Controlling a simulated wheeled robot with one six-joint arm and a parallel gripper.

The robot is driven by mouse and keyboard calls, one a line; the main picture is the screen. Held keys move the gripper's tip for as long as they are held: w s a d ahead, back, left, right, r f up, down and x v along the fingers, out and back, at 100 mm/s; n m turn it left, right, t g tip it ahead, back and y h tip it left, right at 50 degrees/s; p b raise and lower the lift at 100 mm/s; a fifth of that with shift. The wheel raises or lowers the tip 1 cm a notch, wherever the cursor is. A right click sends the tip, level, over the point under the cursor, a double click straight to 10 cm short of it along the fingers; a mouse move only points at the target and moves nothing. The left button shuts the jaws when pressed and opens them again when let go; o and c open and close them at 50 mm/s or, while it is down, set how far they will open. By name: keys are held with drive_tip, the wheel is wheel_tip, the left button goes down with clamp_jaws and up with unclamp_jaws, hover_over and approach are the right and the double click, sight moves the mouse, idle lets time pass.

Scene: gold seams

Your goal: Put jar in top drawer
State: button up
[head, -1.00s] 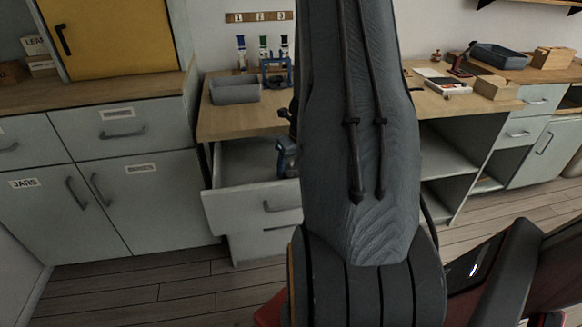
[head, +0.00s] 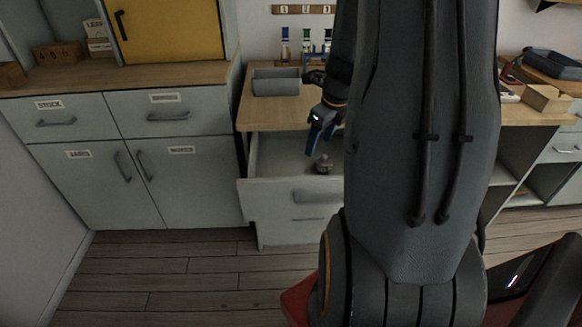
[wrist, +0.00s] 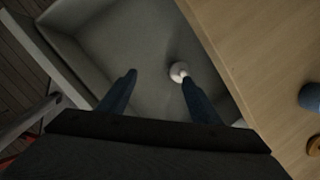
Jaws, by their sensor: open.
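A small, round, greyish jar (head: 323,166) with a knob-like top stands inside the open top drawer (head: 283,196) under the wooden desk. In the wrist view the jar (wrist: 179,71) looks pale and sits by the right fingertip, partly hidden by it; I cannot tell if they touch. My gripper (head: 320,132) is open and hangs above the drawer, a little above the jar. In the wrist view the fingers of my gripper (wrist: 160,78) are apart with only bare drawer floor between them.
A grey bin (head: 276,87) and a rack of colored tubes (head: 306,48) stand on the desk top (head: 258,116) behind the drawer. Labelled cabinets (head: 110,185) and a yellow cupboard (head: 172,30) are at the left. My arm hides the drawer's right part.

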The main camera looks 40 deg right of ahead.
drive_tip(key=s+a+r+n, duration=0.1)
drive_tip(key=a+n, duration=0.4)
drive_tip(key=s+a+r+n+g, duration=0.1)
drive_tip(key=a+r+n, duration=0.1)
drive_tip(key=a+n, duration=0.3)
drive_tip(key=s+a+r+n, duration=0.1)
drive_tip(key=s+a+n, duration=0.1)
drive_tip(key=a+n, duration=0.3)
drive_tip(key=shift+a+r+n+y, duration=0.15)
drive_tip(key=shift+a+n+y, duration=0.05)
drive_tip(key=shift+n+y, duration=0.2)
drive_tip(key=s+a+r+n+g, duration=0.2)
drive_tip(key=s+a+n, duration=0.7)
drive_tip(key=n, duration=0.7)
drive_tip(key=shift+a+r+h, duration=0.15)
drive_tip(key=shift+h, duration=0.25)
drive_tip(key=shift+s, duration=0.1)
drive_tip(key=shift+n, duration=0.7)
drive_tip(key=a+p, duration=0.1)
drive_tip(key=a+r+p, duration=0.2)
drive_tip(key=shift+s+a, duration=0.15)
drive_tip(key=shift+a, duration=0.25)
